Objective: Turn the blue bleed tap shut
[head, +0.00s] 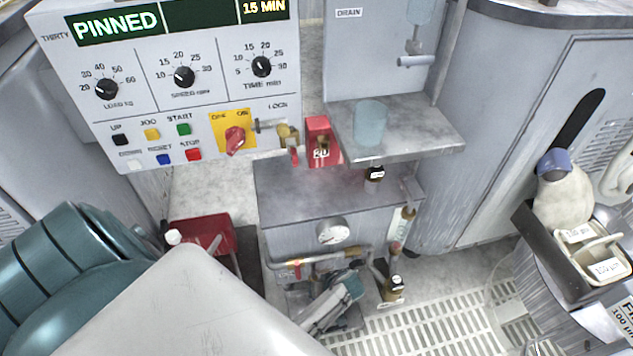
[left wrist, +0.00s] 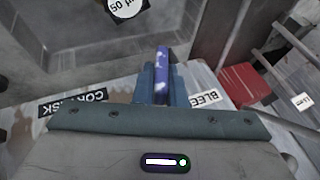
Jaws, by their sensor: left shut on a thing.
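The blue bleed tap (left wrist: 162,72) shows in the left wrist view as a narrow blue handle with pale worn patches. My left gripper (left wrist: 161,88) is shut on it, with one finger on each side of the handle. A partly covered label (left wrist: 204,97) beginning "BLEE" is just right of the fingers. In the head view my left gripper (head: 352,282) is low at the pipework under the round gauge (head: 332,232). The tap itself is hidden there by the gripper. How far the tap is turned is not clear. My right gripper is in neither view.
A red block (left wrist: 243,84) lies right of the fingers in the left wrist view. Grated floor (head: 440,325) is open to the right.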

